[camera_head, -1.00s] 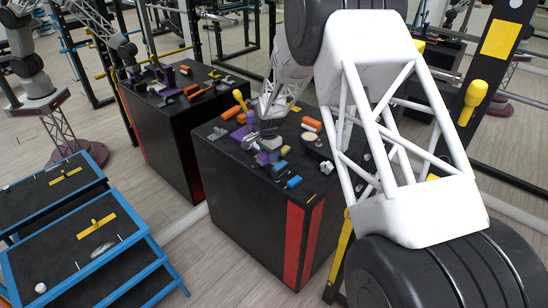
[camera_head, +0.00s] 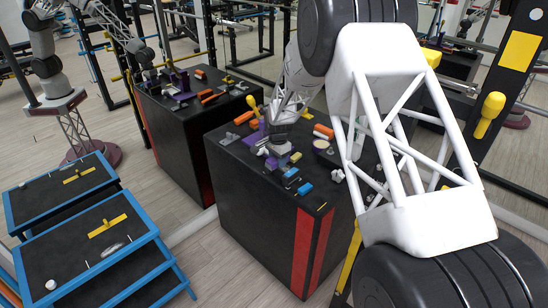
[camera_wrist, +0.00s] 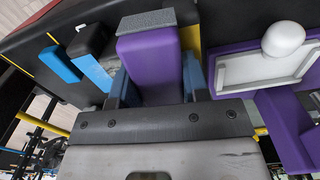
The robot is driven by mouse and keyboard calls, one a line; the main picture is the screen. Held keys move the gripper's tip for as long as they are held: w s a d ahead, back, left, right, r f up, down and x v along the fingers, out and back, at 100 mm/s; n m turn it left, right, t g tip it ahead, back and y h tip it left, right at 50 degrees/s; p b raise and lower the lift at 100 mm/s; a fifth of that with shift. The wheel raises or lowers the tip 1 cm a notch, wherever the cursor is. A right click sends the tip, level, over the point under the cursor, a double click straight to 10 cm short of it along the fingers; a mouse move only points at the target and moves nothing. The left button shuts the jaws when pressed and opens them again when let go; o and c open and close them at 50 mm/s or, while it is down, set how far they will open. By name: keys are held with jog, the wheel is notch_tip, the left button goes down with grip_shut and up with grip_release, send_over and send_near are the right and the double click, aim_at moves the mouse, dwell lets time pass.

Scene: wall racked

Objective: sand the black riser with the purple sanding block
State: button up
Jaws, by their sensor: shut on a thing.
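My gripper (camera_wrist: 152,88) is shut on the purple sanding block (camera_wrist: 150,60), with a blue finger on each side of it. The block's grey face (camera_wrist: 147,20) points away from the palm in the wrist view. In the head view my gripper (camera_head: 279,148) is low over the top of a large black box (camera_head: 250,205) with red stripes, among small objects. This box may be the black riser; I cannot tell for certain. Whether the block touches a surface is unclear.
On the box top, blue pieces (camera_head: 304,188), orange pieces (camera_head: 323,131) and a round cream-topped piece (camera_head: 321,144) lie close around the gripper. In the wrist view a purple piece with a white knob (camera_wrist: 283,40) is at right. A blue-framed step (camera_head: 100,245) stands left. A mirror repeats the scene.

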aim_at(294, 174)
jog(key=shift+s+d, duration=3)
notch_tip(294, 174, up, 8)
